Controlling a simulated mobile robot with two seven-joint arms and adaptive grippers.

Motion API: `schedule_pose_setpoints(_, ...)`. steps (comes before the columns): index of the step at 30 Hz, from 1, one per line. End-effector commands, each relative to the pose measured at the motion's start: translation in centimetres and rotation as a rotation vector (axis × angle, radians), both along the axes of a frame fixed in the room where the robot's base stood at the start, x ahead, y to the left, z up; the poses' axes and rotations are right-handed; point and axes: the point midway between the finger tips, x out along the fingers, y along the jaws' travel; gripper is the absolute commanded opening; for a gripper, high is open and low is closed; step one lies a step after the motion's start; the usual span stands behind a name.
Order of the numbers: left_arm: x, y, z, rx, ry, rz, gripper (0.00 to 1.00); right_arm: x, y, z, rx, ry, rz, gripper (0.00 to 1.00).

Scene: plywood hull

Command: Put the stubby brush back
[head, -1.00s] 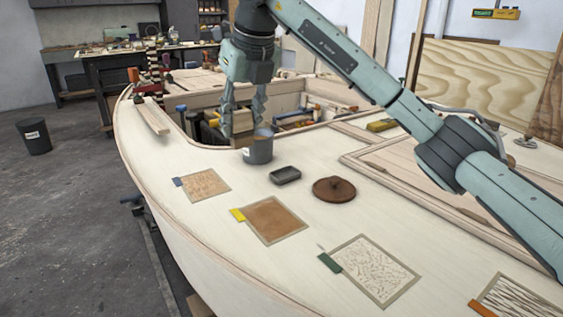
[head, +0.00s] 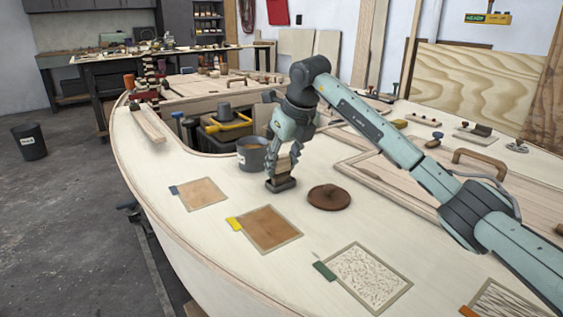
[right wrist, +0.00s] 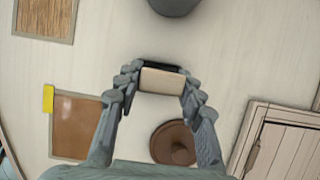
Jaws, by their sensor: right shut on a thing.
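The stubby brush (head: 283,169) is a short pale wooden block, upright between the fingers of my right gripper (head: 284,160). Its lower end is at the small dark tray (head: 275,187) on the deck; I cannot tell whether it touches the tray's floor. In the right wrist view the brush (right wrist: 162,81) lies between the two fingertips of the right gripper (right wrist: 160,78), which are shut on it. A strip of the dark tray (right wrist: 145,67) shows behind it. My left gripper is not in view.
A grey pot (head: 250,157) stands just behind and left of the tray. A round brown lid-like disc (head: 328,198) lies close on the right. Flat sample panels, one brown with a yellow tab (head: 266,229), lie in front. Deck between them is clear.

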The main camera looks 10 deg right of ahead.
Motion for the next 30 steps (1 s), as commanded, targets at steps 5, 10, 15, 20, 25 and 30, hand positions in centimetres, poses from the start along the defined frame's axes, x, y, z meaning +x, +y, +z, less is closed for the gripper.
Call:
schedule_pose_setpoints(5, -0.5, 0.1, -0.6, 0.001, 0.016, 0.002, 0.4, 0.0, 0.0, 0.0, 0.002, -0.004, 0.0, 0.09)
schedule_pose_setpoints(10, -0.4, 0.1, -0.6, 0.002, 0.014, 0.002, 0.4, 0.0, 0.0, -0.3, 0.001, -0.003, 0.0, 0.09)
schedule_pose_setpoints(15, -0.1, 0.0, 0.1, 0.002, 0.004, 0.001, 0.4, 0.0, 0.0, -0.3, 0.001, -0.002, 0.0, 0.56)
schedule_pose_setpoints(20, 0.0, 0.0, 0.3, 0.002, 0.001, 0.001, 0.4, 0.0, 0.0, -0.3, 0.001, -0.002, 0.0, 0.59)
schedule_pose_setpoints(25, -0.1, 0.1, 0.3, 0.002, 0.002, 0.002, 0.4, 0.0, 0.0, -0.1, 0.001, -0.003, 0.0, 0.59)
schedule_pose_setpoints(30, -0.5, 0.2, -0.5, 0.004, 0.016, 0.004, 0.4, -0.5, -0.2, 1.5, 0.002, -0.006, 0.0, 0.59)
